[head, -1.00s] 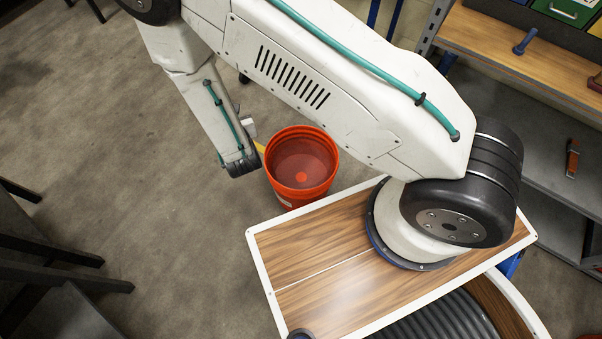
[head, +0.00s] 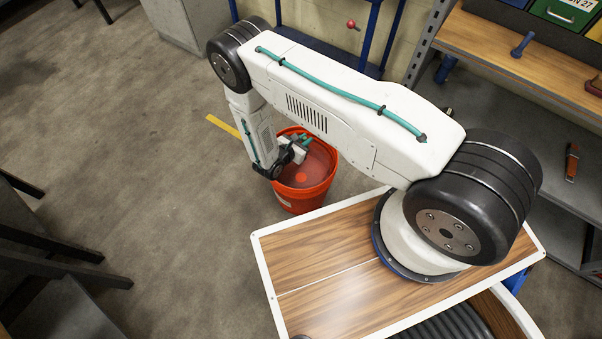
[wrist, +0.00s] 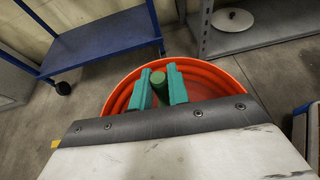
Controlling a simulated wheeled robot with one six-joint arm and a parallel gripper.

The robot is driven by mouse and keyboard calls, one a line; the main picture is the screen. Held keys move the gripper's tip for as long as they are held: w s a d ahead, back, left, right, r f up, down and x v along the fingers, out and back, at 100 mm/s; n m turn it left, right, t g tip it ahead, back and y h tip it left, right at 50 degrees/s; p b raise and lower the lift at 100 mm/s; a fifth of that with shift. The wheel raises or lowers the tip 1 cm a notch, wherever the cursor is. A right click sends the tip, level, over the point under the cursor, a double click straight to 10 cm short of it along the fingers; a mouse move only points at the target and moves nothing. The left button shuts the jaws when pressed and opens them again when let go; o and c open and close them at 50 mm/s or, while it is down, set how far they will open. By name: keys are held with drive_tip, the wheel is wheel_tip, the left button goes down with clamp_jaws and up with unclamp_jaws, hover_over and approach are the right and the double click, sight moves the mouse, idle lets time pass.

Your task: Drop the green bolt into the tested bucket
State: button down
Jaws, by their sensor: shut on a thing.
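The orange-red bucket (head: 313,188) stands on the floor beside my base, and its rim also shows in the wrist view (wrist: 218,74). My gripper (head: 304,142) is over the bucket's opening, with its teal fingers (wrist: 158,88) shut on the green bolt. The green bolt (wrist: 147,87) sits between the two fingers, with its round head end showing in the wrist view. The bolt is hard to make out in the head view. The bucket's far floor is partly hidden by my arm and gripper.
A blue wheeled cart (wrist: 95,45) stands behind the bucket. A grey metal shelf (head: 510,130) stands at the right, with a blue bolt (head: 524,44) on its wooden top and an orange-handled tool (head: 572,162) lower down. A yellow floor strip (head: 223,126) lies left of the bucket.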

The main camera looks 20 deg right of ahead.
drive_tip(key=shift+d+f, duration=0.2)
drive_tip(key=shift+f, duration=2.7)
drive_tip(key=c, duration=1.3)
unclamp_jaws()
drive_tip(key=shift+a, duration=0.1)
drive_tip(key=v, duration=0.7)
drive_tip(key=shift+s+a+r, duration=0.1)
drive_tip(key=shift+a+r, duration=0.1)
drive_tip(key=shift+a, duration=0.05)
